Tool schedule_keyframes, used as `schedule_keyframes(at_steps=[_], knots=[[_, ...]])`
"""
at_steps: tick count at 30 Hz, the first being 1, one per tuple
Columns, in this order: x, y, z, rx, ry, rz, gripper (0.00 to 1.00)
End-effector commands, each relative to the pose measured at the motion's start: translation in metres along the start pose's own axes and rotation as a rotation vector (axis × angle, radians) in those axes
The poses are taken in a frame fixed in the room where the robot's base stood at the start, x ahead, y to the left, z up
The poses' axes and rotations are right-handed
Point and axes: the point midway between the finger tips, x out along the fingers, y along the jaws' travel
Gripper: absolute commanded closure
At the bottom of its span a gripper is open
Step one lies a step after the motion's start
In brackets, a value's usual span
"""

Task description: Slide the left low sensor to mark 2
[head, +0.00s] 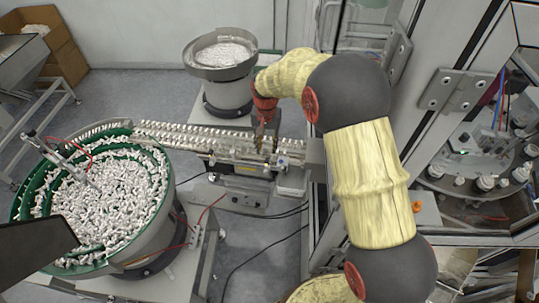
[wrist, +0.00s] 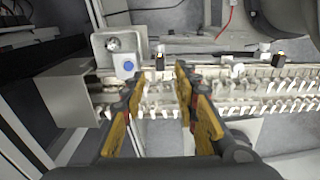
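My gripper (wrist: 160,82) is open, its two yellow-and-black fingers spread over the rail of the feeder track. It also shows in the head view, pointing down at the track (head: 262,132). A small black sensor-like post (wrist: 160,58) stands on the rail just past the gap between the fingertips, apart from them. A second dark post (wrist: 279,58) with a light top stands further right on the rail. I cannot tell which one is the left low sensor. No numbered mark can be read in either view.
The linear track (head: 200,138) carries rows of white caps. A green-rimmed bowl feeder (head: 40,178) stands left, a second bowl (head: 222,68) behind. A machine frame is on the right.

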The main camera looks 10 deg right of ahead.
Motion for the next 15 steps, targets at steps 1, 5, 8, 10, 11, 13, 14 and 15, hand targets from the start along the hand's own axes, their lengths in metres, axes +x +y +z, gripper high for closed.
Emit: schedule_keyframes(at_steps=[1,5,8,10,11,13,14,15], knots=[[0.002,0.000,0.000,0.005,0.000,0.000,0.70],[0.018,0.001,0.001,0.006,-0.003,0.001,0.70],[0.033,0.001,0.001,0.006,-0.003,0.001,0.70],[0.043,0.000,0.000,0.005,-0.002,0.001,0.70],[0.048,0.001,0.001,0.005,-0.002,0.001,0.70],[0.057,0.000,0.000,0.005,-0.001,0.001,0.70],[0.061,0.000,0.000,0.005,-0.001,0.001,0.70],[0.065,0.000,0.000,0.005,-0.001,0.001,0.70]])
